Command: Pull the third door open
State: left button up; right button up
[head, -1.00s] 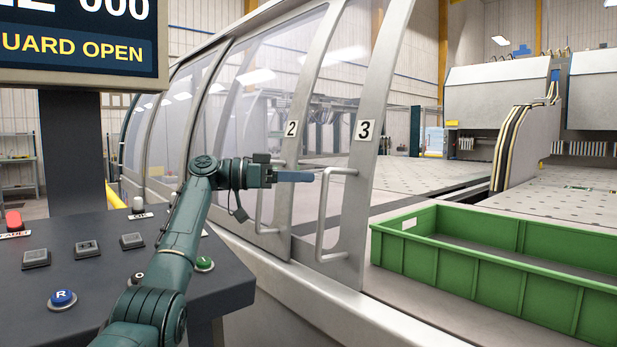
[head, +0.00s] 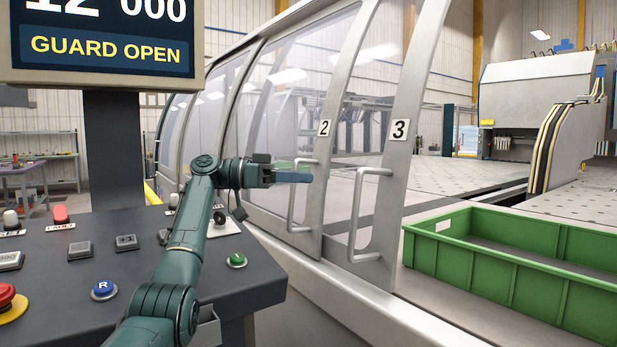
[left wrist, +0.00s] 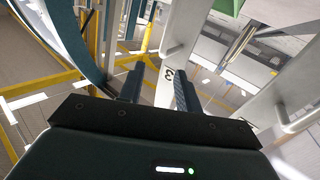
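The third door is marked by a "3" label (head: 400,130) on its grey curved frame, with a pale D-shaped handle (head: 357,215) below it. The second door has a "2" label (head: 324,128) and a similar handle (head: 292,205). My left gripper (head: 293,176) shows in front of the second handle's top, left of and apart from the third handle. In the left wrist view its two fingers (left wrist: 158,85) stand apart with nothing visibly between them. The "3" label (left wrist: 168,74) shows beyond the gap. My right gripper is not in view.
A dark console (head: 130,265) with buttons lies under my left arm. A screen (head: 105,45) reading "GUARD OPEN" stands behind it. A green crate (head: 480,275) is to the right of the third door. Free space shows right of the third frame, over the machine table.

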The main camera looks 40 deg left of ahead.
pick_arm(q)
jog(key=shift+v, duration=1.45)
jog(key=shift+p, duration=0.3)
